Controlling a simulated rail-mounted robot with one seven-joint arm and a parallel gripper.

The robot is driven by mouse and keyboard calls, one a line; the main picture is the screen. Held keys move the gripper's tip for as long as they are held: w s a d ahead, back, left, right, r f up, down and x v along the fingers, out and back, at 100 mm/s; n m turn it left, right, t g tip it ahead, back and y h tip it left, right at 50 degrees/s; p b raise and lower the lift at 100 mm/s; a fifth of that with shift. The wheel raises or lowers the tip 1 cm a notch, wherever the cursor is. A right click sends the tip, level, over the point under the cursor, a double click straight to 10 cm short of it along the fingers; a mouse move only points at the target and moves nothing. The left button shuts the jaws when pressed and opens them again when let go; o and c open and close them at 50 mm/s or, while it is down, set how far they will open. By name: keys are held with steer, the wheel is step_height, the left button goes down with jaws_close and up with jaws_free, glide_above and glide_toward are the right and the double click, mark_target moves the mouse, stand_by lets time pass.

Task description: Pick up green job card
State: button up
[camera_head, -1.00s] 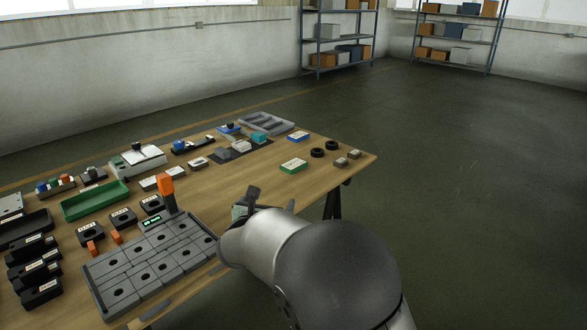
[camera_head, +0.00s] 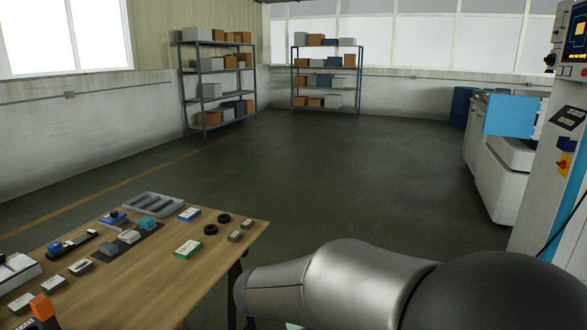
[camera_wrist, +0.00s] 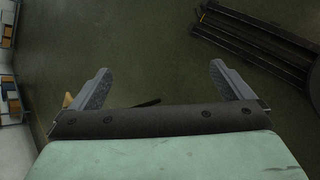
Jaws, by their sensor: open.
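The green job card (camera_head: 188,249), a flat green piece with a white label on top, lies on the right part of the wooden table in the head view. It lies apart from the things around it. My gripper (camera_wrist: 160,72) shows in the wrist view with its two grey fingers wide apart and nothing between them. Bare dark floor lies beyond the fingers, and the card is not in that view. In the head view my arm crosses the lower right, right of the table, and its gripper end is hidden.
A blue card (camera_head: 189,214), black rings (camera_head: 210,230) and small grey-brown blocks (camera_head: 234,236) lie near the green card. A grey tray (camera_head: 153,205) stands at the table's back. Open floor (camera_head: 330,180) lies beyond the table. A machine (camera_head: 505,165) stands at the right.

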steer(key=s+d+r+m+g+y+p, duration=0.1)
steer(key=s+d+r+m+g+p, duration=0.35)
steer(key=s+d+m, duration=0.45)
steer(key=s+r+m+g+y+p, duration=0.1)
steer(key=s+m+y+p, duration=0.3)
steer(key=s+m, duration=0.5)
steer(key=s+g+y, duration=0.1)
steer(key=s, duration=0.3)
steer(key=shift+s+d+r+m, duration=0.3)
steer(key=shift+d+m, duration=0.1)
steer(key=shift+g, duration=0.25)
